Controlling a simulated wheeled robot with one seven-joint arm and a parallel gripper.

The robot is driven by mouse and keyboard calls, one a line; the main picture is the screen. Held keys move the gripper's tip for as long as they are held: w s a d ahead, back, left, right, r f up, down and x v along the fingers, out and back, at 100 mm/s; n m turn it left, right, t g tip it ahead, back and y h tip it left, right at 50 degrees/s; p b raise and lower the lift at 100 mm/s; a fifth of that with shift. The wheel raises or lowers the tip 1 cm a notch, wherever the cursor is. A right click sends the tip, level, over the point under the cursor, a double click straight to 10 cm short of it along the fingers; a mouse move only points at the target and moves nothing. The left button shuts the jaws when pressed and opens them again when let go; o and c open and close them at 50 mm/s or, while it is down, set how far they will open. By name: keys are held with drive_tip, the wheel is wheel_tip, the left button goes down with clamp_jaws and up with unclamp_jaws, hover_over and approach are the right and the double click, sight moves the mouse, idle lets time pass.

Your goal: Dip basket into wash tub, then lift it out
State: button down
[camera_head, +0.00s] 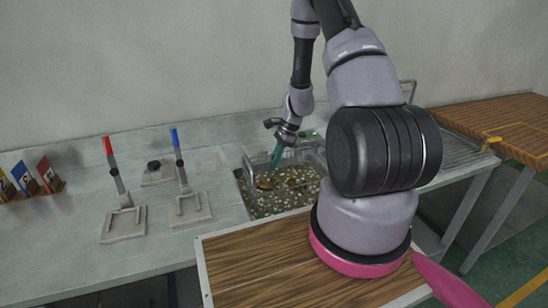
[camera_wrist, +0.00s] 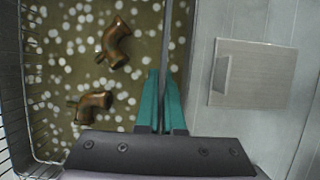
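The wash tub (camera_head: 243,190) is sunk into the grey counter and holds murky liquid covered with pale bubbles. The wire basket (camera_head: 312,158) is in the tub; its mesh wall shows at the left of the wrist view (camera_wrist: 14,95). Two brass elbow pieces (camera_wrist: 114,43) (camera_wrist: 92,106) lie within the basket area among the bubbles. My gripper (camera_head: 276,160) reaches down over the tub; its teal fingers show in the wrist view (camera_wrist: 159,78), close together around a thin grey bar, apparently the basket's handle. My arm hides part of the tub's right side.
Left on the counter stand a red-handled tool (camera_head: 112,165) and a blue-handled tool (camera_head: 178,155) on square bases, and coloured cards (camera_head: 25,178). A flat square plate (camera_wrist: 265,75) lies beside the tub. A wooden board (camera_head: 265,265) is in front.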

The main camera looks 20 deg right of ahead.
sight(271, 176)
drive_tip(key=shift+f, duration=1.8)
idle(4.3)
